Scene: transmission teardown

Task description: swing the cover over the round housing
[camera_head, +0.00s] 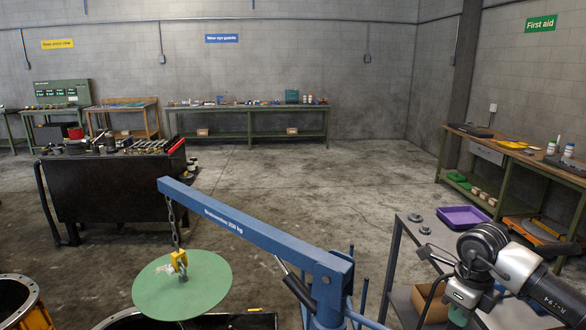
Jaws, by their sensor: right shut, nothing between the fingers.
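The cover, a flat green disc (160,295), hangs level by a chain and yellow hook (179,262) from the tip of a blue crane arm (250,233). Two round openings show at the bottom edge, both cut off by the frame: one with an orange-brown rim (32,306) at the far left, and a dark one (250,321) partly hidden behind the cover. I cannot tell which is the round housing. My right gripper (424,252) is at the lower right, shut and empty, right of the crane post and apart from the cover. My left gripper is not in view.
A grey metal table (402,233) with small round parts and a purple tray (463,217) stands beside my right arm. The crane post (330,290) stands between that arm and the cover. A black cart (110,190) with parts is at left. The floor behind the crane is clear.

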